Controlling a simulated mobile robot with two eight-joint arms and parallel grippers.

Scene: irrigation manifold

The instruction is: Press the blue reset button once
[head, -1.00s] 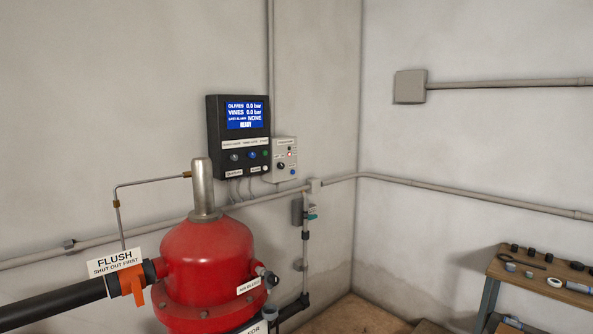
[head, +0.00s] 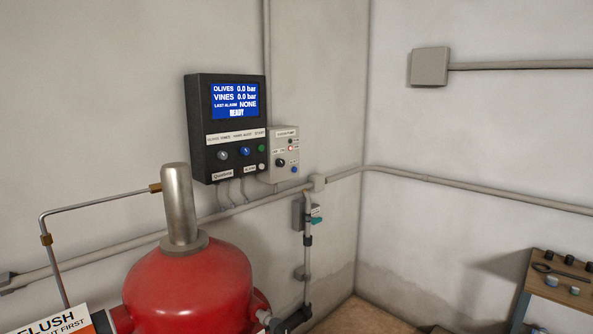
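A small blue button (head: 294,170) sits at the lower right of a grey control box (head: 285,135) on the wall. The box also has a black dial (head: 281,162) and a small lit red lamp (head: 291,148). Its labels are too small to read. To its left hangs a black controller (head: 196,125) with a blue screen (head: 235,100) reading 0.0 bar for olives and vines, last alarm NONE, and READY. Below the screen are a grey knob, a blue knob (head: 245,151) and a green button (head: 261,149). Neither of my grippers is in view.
A red tank (head: 190,285) with a metal top cylinder (head: 180,205) stands in front, below and left of the controller. Pipes (head: 440,181) run along the walls. A bench (head: 545,262) with small parts is at the lower right.

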